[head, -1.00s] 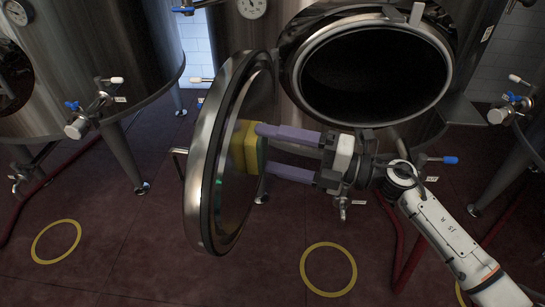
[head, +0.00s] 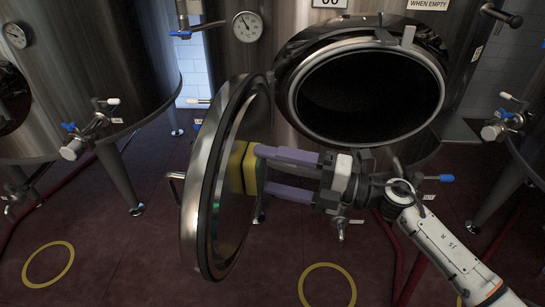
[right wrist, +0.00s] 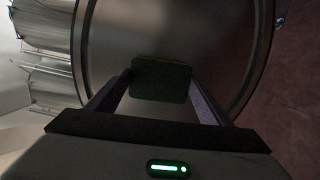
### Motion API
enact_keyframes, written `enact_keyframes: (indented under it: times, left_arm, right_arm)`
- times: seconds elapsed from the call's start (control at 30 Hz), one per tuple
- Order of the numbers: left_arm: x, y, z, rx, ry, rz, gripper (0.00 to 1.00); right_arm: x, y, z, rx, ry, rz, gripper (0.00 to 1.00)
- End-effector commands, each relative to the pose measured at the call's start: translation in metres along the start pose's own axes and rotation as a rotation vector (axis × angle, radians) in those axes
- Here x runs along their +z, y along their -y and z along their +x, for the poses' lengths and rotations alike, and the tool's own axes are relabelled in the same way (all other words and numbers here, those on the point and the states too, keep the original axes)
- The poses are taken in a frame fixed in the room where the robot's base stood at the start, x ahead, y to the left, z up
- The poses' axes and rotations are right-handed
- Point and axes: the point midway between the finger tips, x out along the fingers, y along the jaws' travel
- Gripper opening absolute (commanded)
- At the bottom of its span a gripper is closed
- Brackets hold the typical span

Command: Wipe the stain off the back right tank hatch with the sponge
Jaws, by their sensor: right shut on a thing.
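The round tank hatch (head: 200,190) stands swung open on the left of the dark tank opening (head: 368,92), with its inner face toward my right gripper. My right gripper (head: 261,172) is shut on the yellow and dark green sponge (head: 248,167). The sponge is at the hatch's inner face and seems to touch it. In the right wrist view the sponge (right wrist: 161,78) sits between the two fingers in front of the hatch's inner face (right wrist: 200,35). No stain can be made out; the sponge and the dark reflections may hide it. My left gripper is not in view.
The steel tank (head: 300,30) with a gauge (head: 247,27) stands behind the hatch. Another tank (head: 80,70) with a valve (head: 85,135) is at left. A blue-handled valve (head: 438,178) is near my right wrist. Yellow rings (head: 48,264) mark the dark red floor.

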Motion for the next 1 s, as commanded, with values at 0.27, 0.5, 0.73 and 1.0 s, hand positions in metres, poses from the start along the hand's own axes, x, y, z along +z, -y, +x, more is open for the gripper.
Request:
enact_keyframes:
  times: [0.27,0.5,0.73,1.0]
  left_arm:
    - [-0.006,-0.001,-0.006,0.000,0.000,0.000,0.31]
    - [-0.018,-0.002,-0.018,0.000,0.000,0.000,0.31]
    - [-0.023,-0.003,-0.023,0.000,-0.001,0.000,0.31]
    - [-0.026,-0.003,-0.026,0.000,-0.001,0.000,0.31]
  right_arm:
    - [-0.011,-0.002,-0.002,0.000,-0.002,0.000,0.55]
    - [-0.031,-0.005,-0.004,-0.001,-0.002,0.001,0.55]
    - [-0.046,-0.005,-0.005,0.000,-0.001,0.001,0.55]
    - [-0.060,-0.005,-0.006,-0.001,-0.002,0.001,0.55]
